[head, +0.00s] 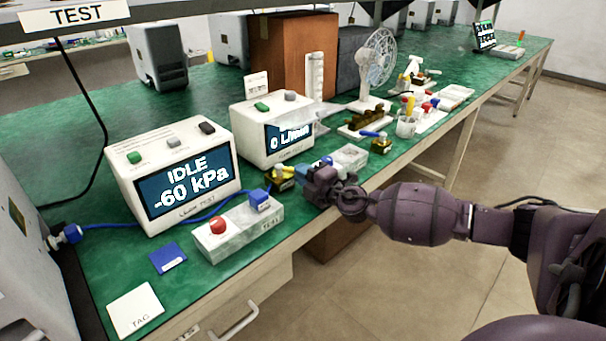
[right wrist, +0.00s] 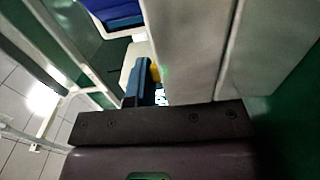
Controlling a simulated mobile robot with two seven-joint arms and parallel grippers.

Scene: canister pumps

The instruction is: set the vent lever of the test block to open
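I cannot make out which way a vent lever points. My right gripper (head: 318,183) is over the bench's front edge, to the right of the test block and apart from it. Its fingertips are too small and dark to tell open from shut. My left gripper is not in view.
A blue tube (head: 110,226) runs behind the block. A blue card (head: 167,257) and a white TAG card (head: 135,309) lie to its left. A second pump (head: 272,128), small yellow-and-black fittings (head: 281,178) and another pale block (head: 350,157) are near my right gripper.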

